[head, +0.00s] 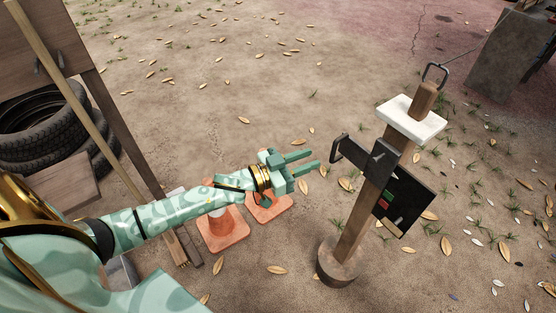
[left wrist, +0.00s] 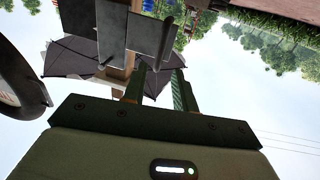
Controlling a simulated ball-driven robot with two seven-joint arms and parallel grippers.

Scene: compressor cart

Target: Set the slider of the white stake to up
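The white stake is a wooden post (head: 362,215) with a white cap (head: 411,120), standing slightly tilted in a round base at the right of the head view. A dark plate (head: 408,205) with small red and green marks sits on its right side. A dark bar with a looped handle (head: 349,150) crosses the post and sticks out to the left; I cannot tell the slider's setting. My left gripper (head: 312,160) is open and empty, left of the handle and apart from it. In the left wrist view, dark plates (left wrist: 150,36) show beyond its fingers. My right gripper is not in view.
Orange cones (head: 222,222) stand below my left forearm. Stacked tyres (head: 45,135) and wooden boards are at the left. A cable runs from a ring on the post's top to a block (head: 508,50) at the upper right. The leaf-strewn ground between is open.

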